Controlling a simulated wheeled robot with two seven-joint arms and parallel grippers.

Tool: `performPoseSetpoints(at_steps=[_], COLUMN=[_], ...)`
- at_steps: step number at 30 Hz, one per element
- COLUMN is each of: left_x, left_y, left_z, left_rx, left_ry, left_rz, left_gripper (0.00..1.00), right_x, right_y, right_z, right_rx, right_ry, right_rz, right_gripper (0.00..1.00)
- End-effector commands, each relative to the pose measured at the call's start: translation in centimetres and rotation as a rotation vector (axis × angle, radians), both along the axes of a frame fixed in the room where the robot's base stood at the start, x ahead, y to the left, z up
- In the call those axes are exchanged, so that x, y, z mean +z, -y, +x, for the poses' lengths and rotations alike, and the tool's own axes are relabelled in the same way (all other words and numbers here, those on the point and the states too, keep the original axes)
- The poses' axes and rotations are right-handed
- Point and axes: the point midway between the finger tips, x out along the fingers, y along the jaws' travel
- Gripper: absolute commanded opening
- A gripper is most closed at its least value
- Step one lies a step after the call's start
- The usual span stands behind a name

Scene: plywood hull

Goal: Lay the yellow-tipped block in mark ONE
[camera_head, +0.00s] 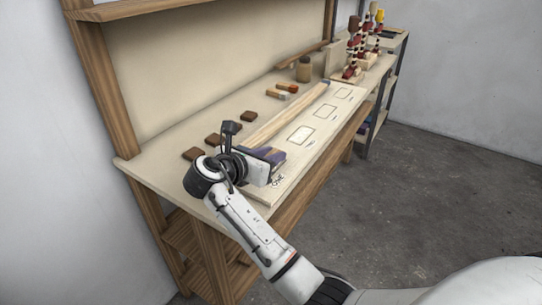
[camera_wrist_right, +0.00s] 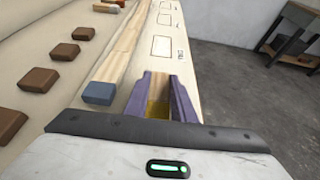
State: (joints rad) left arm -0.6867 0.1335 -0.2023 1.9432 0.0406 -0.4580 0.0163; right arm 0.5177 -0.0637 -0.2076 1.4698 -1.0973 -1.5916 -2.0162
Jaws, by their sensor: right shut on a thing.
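My right gripper (camera_head: 272,156) has purple fingers and is over the near end of the pale marked board (camera_head: 318,118). In the right wrist view its fingers (camera_wrist_right: 160,82) are shut on the yellow-tipped block (camera_wrist_right: 157,107); its yellow end and some bare wood show between them. The label ONE (camera_head: 278,180) shows on the board just below the gripper; the outline of mark ONE is hidden by the gripper. I cannot tell whether the block touches the board. My left gripper is not in view.
A long wooden strip (camera_head: 290,111) runs along the board; a blue end (camera_wrist_right: 98,93) sits left of my fingers. Several brown blocks (camera_head: 233,127) line the bench's left side.

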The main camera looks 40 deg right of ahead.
Motion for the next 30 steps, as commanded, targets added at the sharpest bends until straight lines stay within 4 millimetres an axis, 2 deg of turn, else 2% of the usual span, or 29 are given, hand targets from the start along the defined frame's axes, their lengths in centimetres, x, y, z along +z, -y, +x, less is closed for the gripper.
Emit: performPoseSetpoints(at_steps=[10, 11, 13, 14, 25, 30], left_x=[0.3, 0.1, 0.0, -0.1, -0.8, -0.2], left_y=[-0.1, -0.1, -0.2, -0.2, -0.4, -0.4], left_z=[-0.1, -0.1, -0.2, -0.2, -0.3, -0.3], left_rx=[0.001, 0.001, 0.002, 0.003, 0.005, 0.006], left_ry=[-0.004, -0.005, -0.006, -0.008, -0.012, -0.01], left_rz=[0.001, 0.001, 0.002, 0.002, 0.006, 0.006], left_gripper=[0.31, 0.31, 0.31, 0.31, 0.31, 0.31], right_x=[-0.2, -0.3, -0.3, -0.3, 0.1, 1.3], right_y=[0.0, 0.0, 0.0, 0.0, -0.1, -2.6], right_z=[0.0, 0.0, 0.0, 0.0, 0.0, -1.0], right_rx=[-0.001, 0.0, 0.0, 0.0, 0.001, 0.002], right_ry=[-0.001, 0.0, 0.0, 0.0, 0.002, 0.002], right_rz=[0.0, 0.0, 0.0, 0.0, 0.001, 0.003], right_gripper=[0.01, 0.28, 0.4, 0.42, 0.42, 0.42])
